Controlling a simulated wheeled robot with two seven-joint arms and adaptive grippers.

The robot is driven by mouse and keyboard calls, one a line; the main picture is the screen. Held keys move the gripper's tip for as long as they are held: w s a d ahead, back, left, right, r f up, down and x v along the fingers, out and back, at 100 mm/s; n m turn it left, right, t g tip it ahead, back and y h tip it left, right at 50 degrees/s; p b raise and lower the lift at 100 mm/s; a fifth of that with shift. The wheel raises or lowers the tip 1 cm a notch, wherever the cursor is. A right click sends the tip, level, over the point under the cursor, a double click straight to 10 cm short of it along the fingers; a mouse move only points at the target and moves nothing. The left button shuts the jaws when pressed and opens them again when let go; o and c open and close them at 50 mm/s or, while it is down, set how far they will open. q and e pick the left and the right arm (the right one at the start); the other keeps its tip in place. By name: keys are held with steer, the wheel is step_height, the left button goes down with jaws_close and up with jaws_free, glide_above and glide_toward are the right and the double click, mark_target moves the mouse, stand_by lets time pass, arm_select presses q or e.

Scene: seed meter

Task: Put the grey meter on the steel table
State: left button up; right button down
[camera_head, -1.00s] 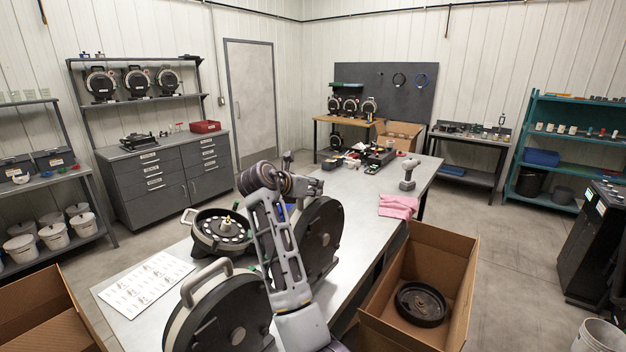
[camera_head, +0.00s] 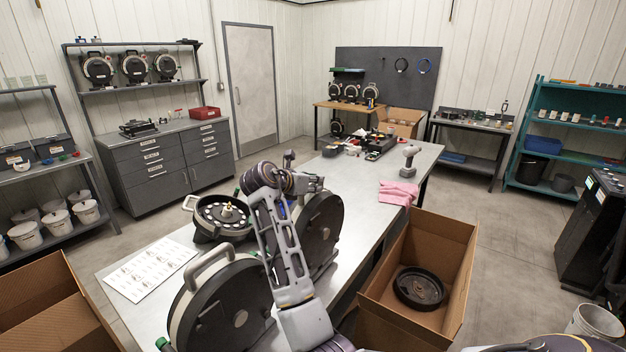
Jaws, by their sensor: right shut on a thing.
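The grey meter (camera_head: 325,232), a round dark disc with a light rim, stands upright over the steel table (camera_head: 358,205). My right gripper (camera_head: 312,184) is at its top edge and shut on it; the fingers and the grip point are partly hidden. My right arm crosses in front of its left side. Whether its lower edge touches the table I cannot tell. A second meter (camera_head: 215,315) with a grey handle stands nearer on the table, left of my arm. My left gripper is not in view.
An opened meter base (camera_head: 222,216) and a white printed sheet (camera_head: 150,270) lie on the table's left. A pink cloth (camera_head: 398,192) and a drill (camera_head: 409,160) are farther back. A cardboard box (camera_head: 450,268) holding a black disc (camera_head: 421,288) stands right of the table.

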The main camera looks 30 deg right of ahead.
steer(key=shift+f, duration=0.8)
steer(key=c, duration=1.8)
jaws_free()
steer(key=shift+f, duration=0.35)
steer(key=o, duration=0.4)
steer(key=shift+s+a+r, duration=0.1)
steer(key=shift+s, duration=0.05)
steer(key=shift+o, duration=0.2)
